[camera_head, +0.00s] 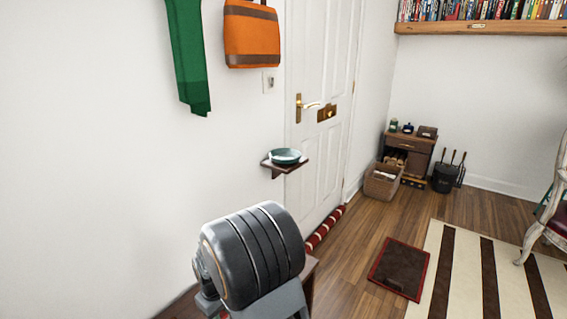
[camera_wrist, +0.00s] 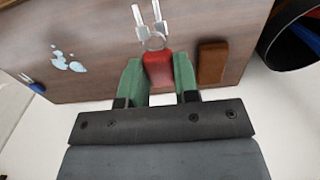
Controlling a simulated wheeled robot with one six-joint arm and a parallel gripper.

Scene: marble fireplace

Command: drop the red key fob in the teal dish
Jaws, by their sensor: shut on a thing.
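The teal dish (camera_head: 285,156) sits on a small dark wall shelf (camera_head: 292,166) beside the white door in the head view. The red key fob (camera_wrist: 158,72) shows in the wrist view, with a metal ring and silver keys (camera_wrist: 150,22) hanging beyond it. My gripper (camera_wrist: 158,80) is shut on the red key fob, one green finger on each side. The fob is over or on a brown wooden surface (camera_wrist: 100,60); I cannot tell whether the keys touch it. In the head view my arm hides the gripper and fob.
On the wooden surface are a brown block-like item (camera_wrist: 212,62), pale blue-white patches (camera_wrist: 68,62) and a blue item (camera_wrist: 37,87). A dark round container (camera_wrist: 295,40) stands at the right. An orange bag (camera_head: 251,35) and green cloth (camera_head: 188,55) hang on the wall above the shelf.

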